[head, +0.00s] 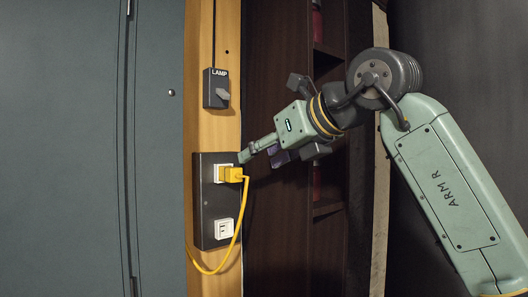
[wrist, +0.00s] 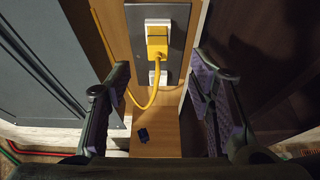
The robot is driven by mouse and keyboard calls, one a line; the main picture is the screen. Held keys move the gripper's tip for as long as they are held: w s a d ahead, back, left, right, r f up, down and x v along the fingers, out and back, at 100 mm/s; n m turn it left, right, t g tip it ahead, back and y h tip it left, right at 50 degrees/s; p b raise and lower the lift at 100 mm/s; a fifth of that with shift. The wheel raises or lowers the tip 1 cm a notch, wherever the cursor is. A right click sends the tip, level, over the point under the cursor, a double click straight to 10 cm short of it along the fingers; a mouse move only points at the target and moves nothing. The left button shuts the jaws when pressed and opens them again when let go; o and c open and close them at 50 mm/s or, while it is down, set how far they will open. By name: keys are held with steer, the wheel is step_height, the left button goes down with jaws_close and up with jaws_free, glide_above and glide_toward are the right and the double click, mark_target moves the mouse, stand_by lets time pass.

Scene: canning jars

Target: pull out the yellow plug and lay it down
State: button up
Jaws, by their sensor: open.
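The yellow plug (head: 232,174) sits in the upper white socket (head: 219,173) of a dark outlet panel (head: 207,207) on a wooden post. Its yellow cord hangs down in a loop. In the wrist view the yellow plug (wrist: 157,40) is ahead, beyond the fingertips, with its cord running from its lower end. My gripper (head: 262,150) is beside the panel, just above and right of the plug. In the wrist view my gripper (wrist: 159,75) is open, its two fingers wide apart with nothing between them touching. The plug appears apart from both fingers.
A lower white socket (head: 224,229) is empty. A switch box marked LAMP (head: 216,89) is mounted above the panel. A grey-blue cabinet door (head: 65,150) stands left, dark shelving right.

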mark_target(237, 170)
steer(key=p+x, duration=0.2)
steer(key=x, duration=0.8)
steer(key=shift+a, duration=0.25)
steer(key=shift+c, duration=0.5)
jaws_close()
stand_by(0.6)
steer(key=shift+s+d+b, duration=0.2)
steer(key=shift+s+d, duration=0.35)
steer(key=shift+s, duration=0.3)
steer(key=shift+s+d+b, duration=0.15)
steer(key=shift+s+d, duration=0.45)
steer(key=shift+s, duration=0.25)
